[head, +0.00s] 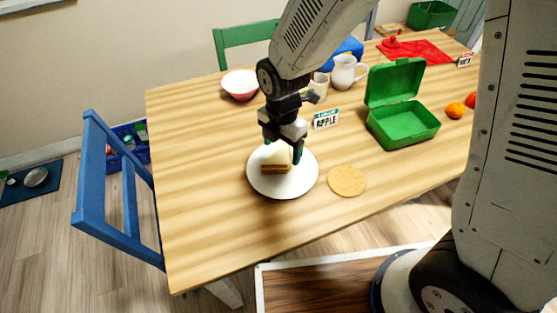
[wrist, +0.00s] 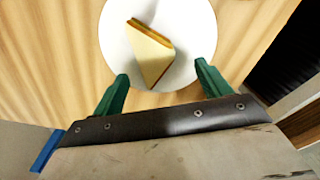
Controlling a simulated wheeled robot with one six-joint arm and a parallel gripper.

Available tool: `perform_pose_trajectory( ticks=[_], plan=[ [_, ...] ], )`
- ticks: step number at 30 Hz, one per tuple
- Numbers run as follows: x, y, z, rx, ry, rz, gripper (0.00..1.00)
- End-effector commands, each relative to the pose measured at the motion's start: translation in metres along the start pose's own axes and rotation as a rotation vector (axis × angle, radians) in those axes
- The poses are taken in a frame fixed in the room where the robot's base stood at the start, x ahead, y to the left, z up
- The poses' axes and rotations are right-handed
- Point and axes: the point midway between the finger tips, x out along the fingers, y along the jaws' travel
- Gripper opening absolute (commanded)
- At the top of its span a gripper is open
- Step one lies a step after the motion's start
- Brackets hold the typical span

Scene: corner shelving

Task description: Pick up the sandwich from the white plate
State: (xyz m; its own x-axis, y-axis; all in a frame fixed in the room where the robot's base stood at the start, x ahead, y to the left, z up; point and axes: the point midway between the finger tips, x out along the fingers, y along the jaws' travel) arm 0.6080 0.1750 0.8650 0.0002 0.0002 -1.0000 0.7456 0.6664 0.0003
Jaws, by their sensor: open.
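The sandwich (head: 275,164), a cut wedge with pale bread and a yellow and brown filling, sits on the white plate (head: 285,188) on the wooden table. In the wrist view the sandwich (wrist: 152,52) lies on the plate (wrist: 193,30), just beyond my fingertips. My gripper (head: 280,150) is above the plate, close over the sandwich. In the wrist view its green fingers (wrist: 161,80) are spread wide, with nothing between them, and the sandwich's pointed end lies toward the gap. Whether a finger touches the plate is unclear.
A round tan coaster (head: 346,181) lies right of the plate. An open green lunchbox (head: 403,128), a name card (head: 326,119), a mug (head: 318,87), a white pitcher (head: 345,74) and a bowl (head: 240,84) stand behind. A blue chair (head: 112,190) is at the left. The table's front left is clear.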

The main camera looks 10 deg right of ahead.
Motion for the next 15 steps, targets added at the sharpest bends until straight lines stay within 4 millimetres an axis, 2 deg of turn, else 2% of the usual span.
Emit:
perform_pose_trajectory(
  ticks=[12,15],
  plan=[
    [0.055,0.004,0.004,0.005,0.001,-0.004,0.77],
    [0.063,0.004,0.004,0.005,0.000,-0.002,0.77]
  ],
)
